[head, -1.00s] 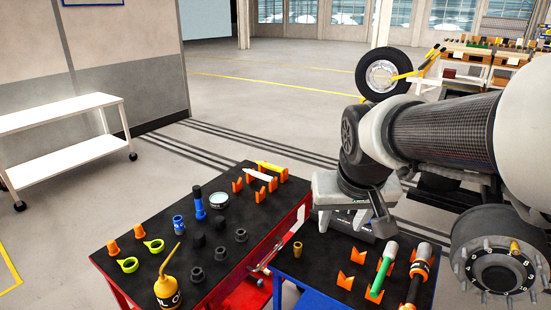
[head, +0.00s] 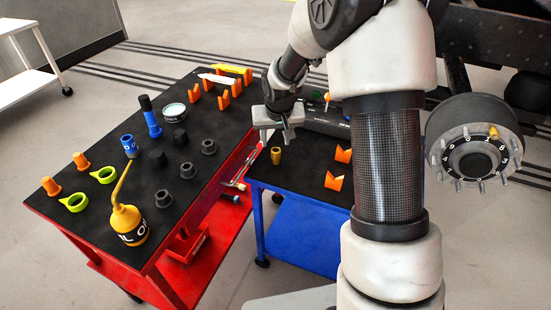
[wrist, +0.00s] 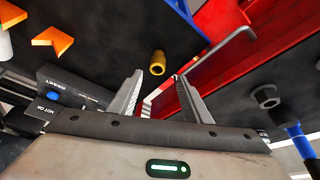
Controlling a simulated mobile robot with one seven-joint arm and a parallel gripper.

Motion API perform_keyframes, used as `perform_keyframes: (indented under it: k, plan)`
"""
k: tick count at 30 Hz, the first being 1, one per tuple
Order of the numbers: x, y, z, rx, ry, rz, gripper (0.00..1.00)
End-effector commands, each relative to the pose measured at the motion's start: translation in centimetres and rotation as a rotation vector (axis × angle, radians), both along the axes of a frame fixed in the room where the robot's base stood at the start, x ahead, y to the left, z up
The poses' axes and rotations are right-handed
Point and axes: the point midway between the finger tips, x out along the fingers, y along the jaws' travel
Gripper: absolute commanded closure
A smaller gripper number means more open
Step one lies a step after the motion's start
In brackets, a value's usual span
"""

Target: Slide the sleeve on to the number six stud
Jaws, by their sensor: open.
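A gold sleeve (head: 276,155) stands upright on the black top of the blue cart (head: 262,178), near its left edge. My gripper (head: 283,138) is open and empty just above and behind it. In the wrist view the sleeve (wrist: 157,62) lies beyond the two open fingertips (wrist: 158,80), roughly between them and apart from them. The wheel hub (head: 475,160) at the right has a ring of studs and a numbered dark face. A gold piece (head: 493,132) sits at its upper right. The numbers are too small for me to tell which stud is six.
The red cart (head: 110,150) at the left holds dark sockets, blue tools, orange and green pieces and a yellow oil can (head: 128,224). Orange holders (head: 334,181) stand on the blue cart. A dark box (head: 328,122) is behind my gripper. My arm hides the blue cart's right part.

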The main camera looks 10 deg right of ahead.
Motion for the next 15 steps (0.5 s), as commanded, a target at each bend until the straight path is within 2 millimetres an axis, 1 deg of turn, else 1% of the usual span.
perform_keyframes:
  k: [1, 4, 7, 13, 15]
  plan:
    - [0.4, 0.0, -1.4, 0.0, 0.002, 0.0, 0.56]
    - [1.1, -0.1, -2.9, 0.001, 0.002, -0.001, 0.56]
    - [1.5, -0.1, -3.7, 0.0, 0.0, 0.0, 0.56]
    - [1.9, -0.2, -4.6, 0.0, -0.001, 0.0, 0.56]
    - [2.1, -0.3, -5.3, 0.0, 0.0, 0.0, 0.56]
